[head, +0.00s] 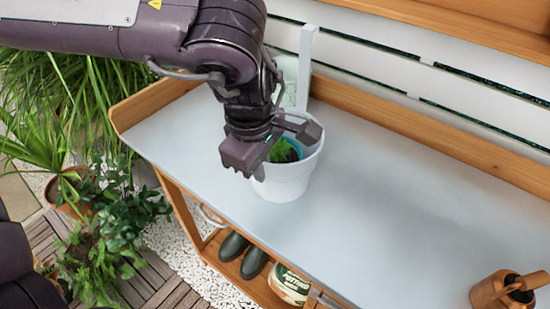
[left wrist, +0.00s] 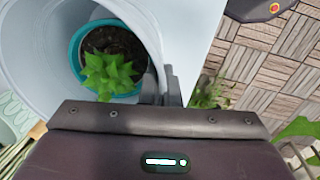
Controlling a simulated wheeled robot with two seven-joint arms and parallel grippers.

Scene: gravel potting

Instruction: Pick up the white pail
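The white pail (head: 287,182) is upright at the left part of the bench, under my left gripper (head: 277,145). A teal pot with a green plant (head: 283,151) sits inside the pail. It also shows in the left wrist view (left wrist: 108,72), with dark soil. In that view the left gripper's fingers (left wrist: 161,86) are close together, one on each side of the pail's wall at the rim, and look shut on it. The palm hides part of the rim in the head view. I cannot see a clear gap beneath the pail. My right gripper is not in view.
A white upright post (head: 304,65) stands behind the pail. A wooden edge (head: 420,127) runs along the back. Boots (head: 243,255) and a tub (head: 288,285) stand below.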

